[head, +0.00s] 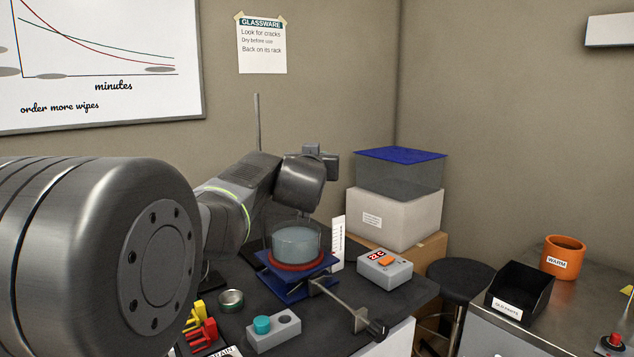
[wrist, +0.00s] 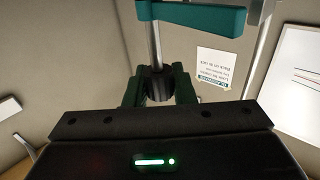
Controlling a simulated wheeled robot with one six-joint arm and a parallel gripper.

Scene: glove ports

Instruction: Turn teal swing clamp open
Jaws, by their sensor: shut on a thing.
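The teal swing clamp (wrist: 200,18) shows at the top of the wrist view as a flat teal bar. A grey metal rod (wrist: 155,42) runs from it down to a dark ribbed grip (wrist: 156,83). My gripper (wrist: 157,76) has its two dark green fingers on either side of this grip and is shut on it. The clamp's far parts are cut off by the picture edge. In the head view my arm hides the fingers, and I cannot make out the clamp there.
A thin upright rod (head: 257,122) stands behind my arm. A glass dish (head: 297,241) sits on a blue lab jack (head: 296,277) close below my wrist. A grey box with an orange button (head: 384,268) stands to its right. A white box (head: 396,219) stands behind.

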